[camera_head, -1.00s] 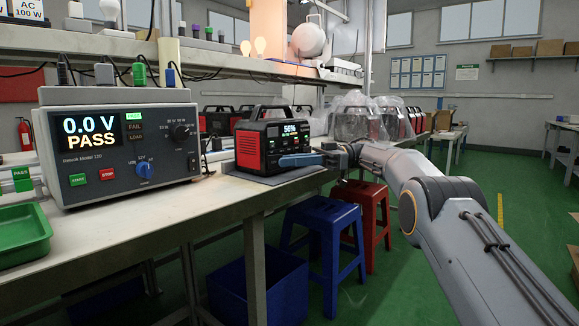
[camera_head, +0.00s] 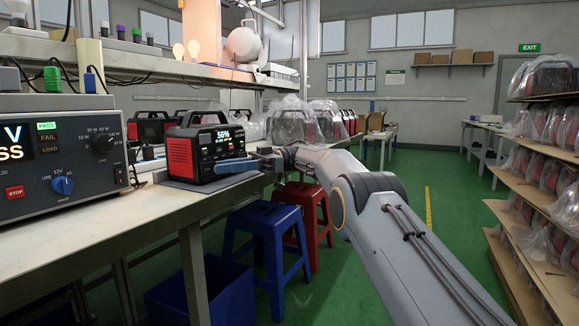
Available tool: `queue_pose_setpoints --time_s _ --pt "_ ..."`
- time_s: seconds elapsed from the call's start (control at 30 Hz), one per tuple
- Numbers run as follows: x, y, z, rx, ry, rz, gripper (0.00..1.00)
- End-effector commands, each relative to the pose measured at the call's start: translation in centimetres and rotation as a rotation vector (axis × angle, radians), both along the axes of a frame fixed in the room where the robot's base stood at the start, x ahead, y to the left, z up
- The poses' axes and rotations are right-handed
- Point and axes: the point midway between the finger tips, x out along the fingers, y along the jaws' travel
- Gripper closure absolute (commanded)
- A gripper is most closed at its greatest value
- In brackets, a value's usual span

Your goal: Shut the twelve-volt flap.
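The red and black power station (camera_head: 182,153) stands upright on a grey mat (camera_head: 190,184) on the workbench, its lit screen reading 56%. The twelve-volt flap cannot be made out at this size. My gripper (camera_head: 238,166) is at the lower right of the station's front, with a blue finger lying across that part of the panel. Whether it touches the panel, and how far apart the fingers are, I cannot tell. The finger hides part of the lower front.
A grey tester (camera_head: 60,150) with a blue knob stands on the bench (camera_head: 110,232) at left. More stations, some in plastic (camera_head: 292,122), stand behind. Shelves (camera_head: 528,200) stand at right; green floor lies between.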

Motion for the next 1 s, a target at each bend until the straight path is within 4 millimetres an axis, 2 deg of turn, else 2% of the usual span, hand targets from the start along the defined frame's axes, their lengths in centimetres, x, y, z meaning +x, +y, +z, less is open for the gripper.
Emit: queue_pose_setpoints --time_s 1.0 --pt "-1.6 -0.6 0.4 -0.002 0.004 -0.266 0.72"
